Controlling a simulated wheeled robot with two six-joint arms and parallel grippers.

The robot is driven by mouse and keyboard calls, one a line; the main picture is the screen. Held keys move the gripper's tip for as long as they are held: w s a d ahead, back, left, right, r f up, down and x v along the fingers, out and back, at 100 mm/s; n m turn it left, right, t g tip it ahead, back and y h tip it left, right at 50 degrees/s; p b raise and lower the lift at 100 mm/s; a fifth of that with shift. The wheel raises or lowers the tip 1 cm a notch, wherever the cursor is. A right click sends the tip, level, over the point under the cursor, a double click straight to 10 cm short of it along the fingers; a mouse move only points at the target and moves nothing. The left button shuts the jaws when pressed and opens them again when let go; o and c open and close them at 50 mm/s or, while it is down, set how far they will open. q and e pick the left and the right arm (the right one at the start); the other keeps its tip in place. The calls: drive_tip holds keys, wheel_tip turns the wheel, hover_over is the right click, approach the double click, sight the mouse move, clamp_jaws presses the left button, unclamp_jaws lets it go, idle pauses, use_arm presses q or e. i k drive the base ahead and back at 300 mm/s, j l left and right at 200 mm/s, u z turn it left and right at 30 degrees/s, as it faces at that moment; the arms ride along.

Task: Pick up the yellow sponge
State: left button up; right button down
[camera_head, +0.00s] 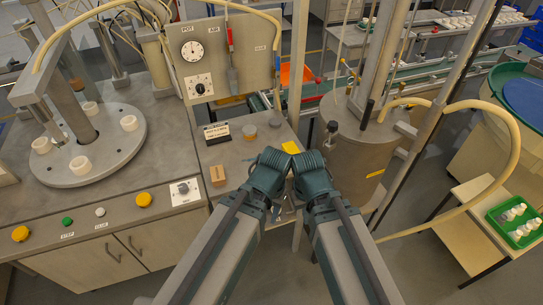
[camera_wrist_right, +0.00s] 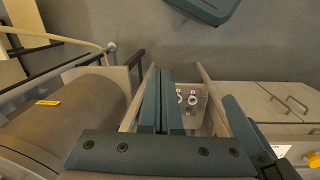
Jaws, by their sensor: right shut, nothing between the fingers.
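A yellow piece that looks like the sponge (camera_head: 291,147) lies on the grey bench just beyond my wrists in the head view. My wrists partly hide it. I cannot make it out in the right wrist view. My right gripper (camera_head: 312,182) is on the near side of the yellow piece, apart from it. In the right wrist view its fingers (camera_wrist_right: 160,80) are together and empty. My left gripper (camera_head: 265,182) is close beside the right one, and its fingers cannot be made out.
A tan block (camera_head: 217,176) and a small black-and-white sign (camera_head: 217,132) are on the bench to the left. A large brown cylinder (camera_head: 352,160) stands close on the right, with a hose beside it. A gauge panel (camera_head: 230,60) rises behind. A green tray (camera_head: 518,218) is far right.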

sight(291, 148)
drive_tip(key=i+l+u, duration=0.2)
drive_tip(key=l+u, duration=0.15)
drive_tip(key=i+l+u, duration=0.1)
drive_tip(key=l+u, duration=0.25)
drive_tip(key=i+l+u, duration=0.1)
drive_tip(key=l+u, duration=0.25)
drive_tip(key=l, duration=0.15)
drive_tip(key=l+u, duration=0.35)
drive_tip(key=i+l, duration=0.05)
drive_tip(key=l, duration=0.05)
